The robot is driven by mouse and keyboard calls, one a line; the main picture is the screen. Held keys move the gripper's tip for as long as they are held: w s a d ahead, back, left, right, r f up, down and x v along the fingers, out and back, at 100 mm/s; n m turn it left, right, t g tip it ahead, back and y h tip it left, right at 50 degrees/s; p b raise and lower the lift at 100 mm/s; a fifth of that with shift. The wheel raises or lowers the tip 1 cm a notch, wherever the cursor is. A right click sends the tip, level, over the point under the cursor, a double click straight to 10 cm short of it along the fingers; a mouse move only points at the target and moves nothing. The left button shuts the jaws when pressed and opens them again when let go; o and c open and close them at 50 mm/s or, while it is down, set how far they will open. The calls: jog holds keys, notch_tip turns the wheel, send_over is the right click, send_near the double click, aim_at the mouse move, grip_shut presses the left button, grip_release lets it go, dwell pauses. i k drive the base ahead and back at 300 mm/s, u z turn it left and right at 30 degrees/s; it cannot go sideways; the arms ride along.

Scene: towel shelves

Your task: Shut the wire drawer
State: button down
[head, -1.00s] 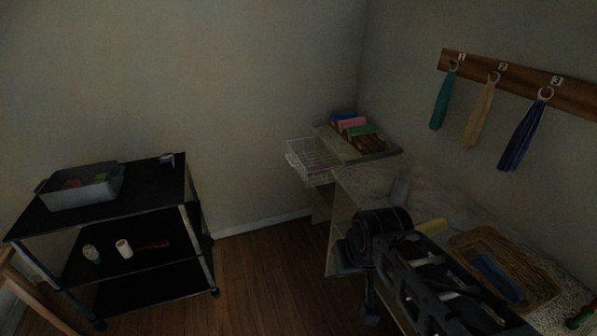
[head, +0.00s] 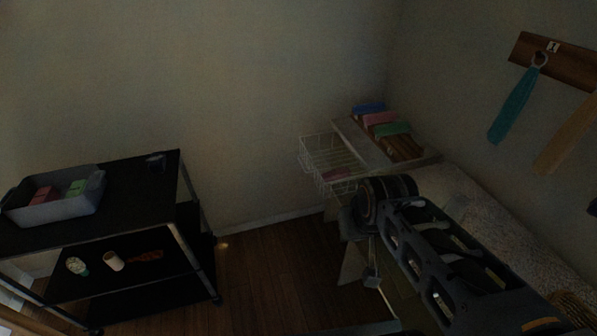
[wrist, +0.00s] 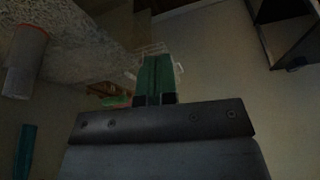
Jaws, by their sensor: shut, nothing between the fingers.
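The white wire drawer (head: 322,153) sticks out to the left from the pale shelf unit (head: 365,146) in the head view. A pink item (head: 335,174) shows inside it. In the wrist view, the drawer's white wires (wrist: 178,70) show partly behind my gripper (wrist: 155,62). Its green fingers are together with nothing between them. I cannot tell how far the fingertips are from the drawer. In the head view my arm covers the area just below and right of the drawer, and the fingers cannot be made out clearly.
A tray of coloured folded towels (head: 385,126) sits on top of the unit. A black cart (head: 135,200) with a grey bin (head: 58,207) stands at left. Bare floor lies between cart and shelf. A teal towel (head: 513,103) hangs on the right wall.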

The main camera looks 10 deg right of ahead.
aim_at(305, 154)
jog(key=u, duration=0.75)
jog(key=i, duration=1)
jog(key=u, duration=0.8)
